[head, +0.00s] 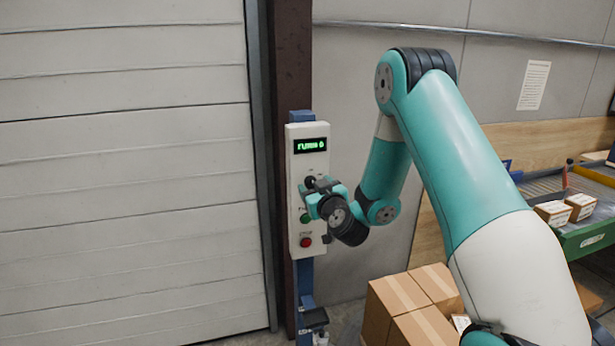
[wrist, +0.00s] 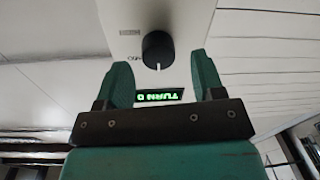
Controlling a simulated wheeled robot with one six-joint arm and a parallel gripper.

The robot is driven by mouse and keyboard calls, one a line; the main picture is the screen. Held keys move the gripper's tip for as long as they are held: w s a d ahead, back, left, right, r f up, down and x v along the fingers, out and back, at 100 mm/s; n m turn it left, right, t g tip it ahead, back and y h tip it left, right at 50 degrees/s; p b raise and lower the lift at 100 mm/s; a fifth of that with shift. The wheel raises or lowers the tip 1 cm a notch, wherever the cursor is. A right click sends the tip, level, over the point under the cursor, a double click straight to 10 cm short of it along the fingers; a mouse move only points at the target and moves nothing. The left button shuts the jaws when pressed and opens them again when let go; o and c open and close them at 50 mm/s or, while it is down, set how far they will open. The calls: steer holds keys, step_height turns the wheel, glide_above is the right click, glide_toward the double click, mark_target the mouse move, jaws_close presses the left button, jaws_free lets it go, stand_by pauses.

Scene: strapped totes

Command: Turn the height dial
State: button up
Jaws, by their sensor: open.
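The height dial (wrist: 157,49) is a round black knob with a light pointer line, on a white control panel (head: 294,154). In the head view the dial (head: 310,181) shows just beyond my gripper's tip. A green display (head: 310,145) above it is lit; in the wrist view the display (wrist: 160,96) appears upside down and reads "TURN 0". My gripper (wrist: 163,80) is open, its two teal fingers apart on either side of the dial's line. The dial sits ahead of the fingertips, and I cannot tell whether they touch it.
Below the dial the panel has a green button (head: 305,218), partly behind my gripper, and a red button (head: 306,242). A shutter door (head: 125,180) stands at left. Cardboard boxes (head: 398,294) are stacked below my arm.

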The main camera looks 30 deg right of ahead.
steer(key=shift+x, duration=0.85)
steer(key=shift+d, duration=0.15)
steer(key=shift+c, duration=0.3)
steer(key=c, duration=0.9)
steer(key=shift+o, duration=0.2)
steer(key=shift+m, duration=0.3)
steer(key=m+h, duration=0.1)
steer(key=m, duration=1.1)
steer(key=m+h, duration=0.1)
steer(key=m, duration=1.1)
steer(key=shift+f, duration=0.2)
steer(key=shift+m, duration=0.4)
